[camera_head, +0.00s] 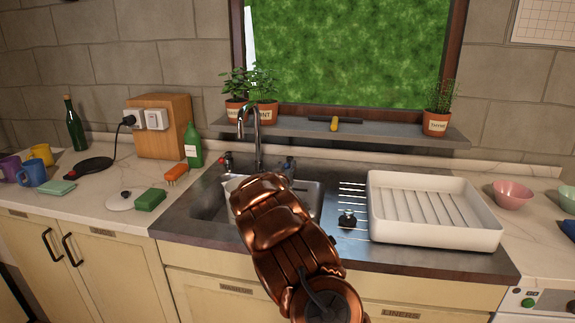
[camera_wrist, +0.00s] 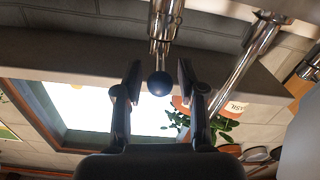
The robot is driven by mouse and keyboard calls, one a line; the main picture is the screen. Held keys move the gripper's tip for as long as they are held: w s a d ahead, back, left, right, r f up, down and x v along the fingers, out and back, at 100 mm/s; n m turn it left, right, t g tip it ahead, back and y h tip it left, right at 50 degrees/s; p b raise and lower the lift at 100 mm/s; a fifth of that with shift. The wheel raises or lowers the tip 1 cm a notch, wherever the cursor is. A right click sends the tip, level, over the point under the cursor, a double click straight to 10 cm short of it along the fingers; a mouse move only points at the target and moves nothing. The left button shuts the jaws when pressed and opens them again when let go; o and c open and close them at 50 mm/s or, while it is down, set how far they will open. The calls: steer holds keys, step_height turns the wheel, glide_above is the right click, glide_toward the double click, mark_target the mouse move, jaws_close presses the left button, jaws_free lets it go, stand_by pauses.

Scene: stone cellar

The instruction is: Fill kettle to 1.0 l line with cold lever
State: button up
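My gripper (camera_wrist: 158,80) is open in the wrist view, one finger on each side of a dark round knob on a chrome stem, the cold lever (camera_wrist: 159,83). Gaps show between knob and fingers. In the head view my copper arm hides the gripper; a small bluish part of the cold lever (camera_head: 289,163) shows beyond it. The chrome spout (camera_head: 257,135) arches over the sink (camera_head: 206,200). The red-marked hot lever (camera_head: 226,159) is left of it. A pale shape (camera_head: 233,184), possibly the kettle, stands in the sink, mostly hidden; its water level is not visible.
A white dish rack (camera_head: 436,238) stands right of the sink, a black-knobbed stopper (camera_head: 347,218) on the drainboard. A white lid (camera_head: 120,201), green sponge (camera_head: 150,199) and black corded base (camera_head: 88,167) lie left. Potted herbs (camera_head: 263,110) stand on the sill behind the spout.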

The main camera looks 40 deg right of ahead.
steer(key=shift+x, duration=0.8)
steer(key=shift+f, duration=0.1)
jaws_close()
